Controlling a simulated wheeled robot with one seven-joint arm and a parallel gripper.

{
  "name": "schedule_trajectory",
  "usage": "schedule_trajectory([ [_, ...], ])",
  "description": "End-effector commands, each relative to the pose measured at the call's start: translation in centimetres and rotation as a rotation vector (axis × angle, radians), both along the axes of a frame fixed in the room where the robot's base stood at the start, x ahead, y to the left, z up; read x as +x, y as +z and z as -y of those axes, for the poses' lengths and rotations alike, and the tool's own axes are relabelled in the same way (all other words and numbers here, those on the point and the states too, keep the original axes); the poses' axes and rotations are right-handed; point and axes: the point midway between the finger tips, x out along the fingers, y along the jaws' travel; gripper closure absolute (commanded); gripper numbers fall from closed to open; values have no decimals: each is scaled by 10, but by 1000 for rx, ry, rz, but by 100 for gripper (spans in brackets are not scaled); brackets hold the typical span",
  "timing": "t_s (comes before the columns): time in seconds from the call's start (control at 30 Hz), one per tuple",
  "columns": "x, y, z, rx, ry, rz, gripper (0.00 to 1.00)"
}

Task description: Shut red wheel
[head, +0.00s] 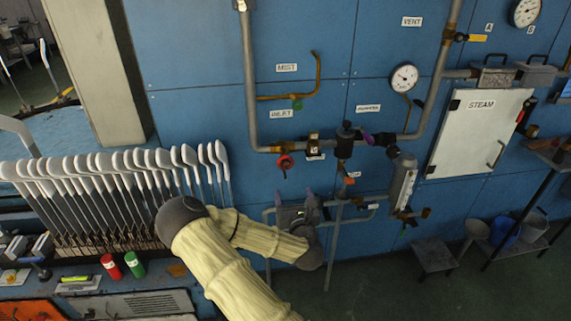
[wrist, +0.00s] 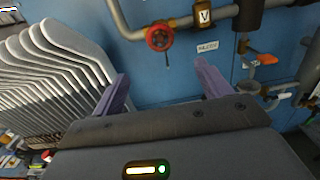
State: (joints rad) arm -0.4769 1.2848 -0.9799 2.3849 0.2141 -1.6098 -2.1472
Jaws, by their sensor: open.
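The red wheel (head: 285,162) is a small round red valve handle on the grey pipe, against the blue wall panel. It also shows in the wrist view (wrist: 159,37), near the top centre, just beyond the fingers. My gripper (wrist: 160,80) is open and empty, its two purple fingers spread apart. In the head view my gripper (head: 308,191) is below and slightly right of the wheel, apart from it. The wheel's exact turn position cannot be told.
A row of grey-white sock boards (head: 120,175) stands left of my arm. Grey pipes (head: 251,85) with other valves run above and right of the wheel. A white steam cabinet (head: 480,130) is at right. Red and green cylinders (head: 110,266) stand at lower left.

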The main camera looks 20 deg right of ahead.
Motion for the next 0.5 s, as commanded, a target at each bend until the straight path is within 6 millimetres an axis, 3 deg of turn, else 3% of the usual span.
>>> schedule_trajectory([
  [0.5, 72, 2, 21, 3, 0, 2, 23],
])
